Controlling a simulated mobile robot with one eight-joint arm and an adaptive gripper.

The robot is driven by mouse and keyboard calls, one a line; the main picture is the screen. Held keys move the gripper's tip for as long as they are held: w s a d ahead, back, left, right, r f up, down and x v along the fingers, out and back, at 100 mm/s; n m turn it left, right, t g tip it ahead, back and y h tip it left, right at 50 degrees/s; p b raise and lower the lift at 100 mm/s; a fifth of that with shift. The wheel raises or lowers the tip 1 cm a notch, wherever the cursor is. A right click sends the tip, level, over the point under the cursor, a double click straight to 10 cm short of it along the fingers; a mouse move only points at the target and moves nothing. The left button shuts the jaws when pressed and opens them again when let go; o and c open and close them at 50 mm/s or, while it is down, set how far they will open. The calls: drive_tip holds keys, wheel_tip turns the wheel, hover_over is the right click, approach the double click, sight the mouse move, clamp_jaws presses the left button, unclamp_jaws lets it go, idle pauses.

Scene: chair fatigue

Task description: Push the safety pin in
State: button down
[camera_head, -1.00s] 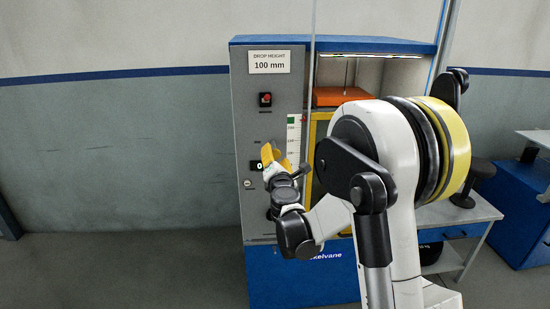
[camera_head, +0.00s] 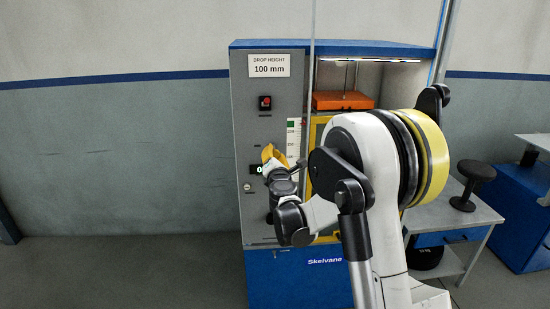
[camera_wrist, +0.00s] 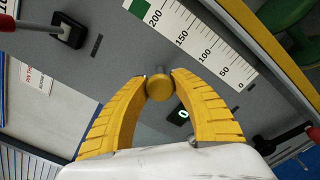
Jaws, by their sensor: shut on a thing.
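A round yellow knob on a short grey stem (camera_wrist: 160,88), apparently the safety pin, sits at the grey panel between the fingertips of my gripper (camera_wrist: 159,84) in the wrist view. The yellow fingers are shut on the knob, one on each side. How deep the stem sits in the panel cannot be told. In the head view my gripper (camera_head: 269,155) is at the front panel (camera_head: 252,125), left of the height scale, and it hides the knob there.
The scale (camera_wrist: 200,48) runs beside the knob, with a lit display (camera_wrist: 182,114) close by. An orange plate (camera_head: 343,100) is in the cabinet's right bay. A table (camera_head: 455,213) stands at right.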

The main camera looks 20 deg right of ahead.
drive_tip(key=shift+w+d, duration=0.15)
drive_tip(key=shift+w, duration=0.45)
drive_tip(key=c, duration=1)
unclamp_jaws()
drive_tip(key=shift+c, duration=0.2)
drive_tip(key=shift+s, duration=0.15)
drive_tip(key=v, duration=1.2)
drive_tip(key=shift+r, duration=0.15)
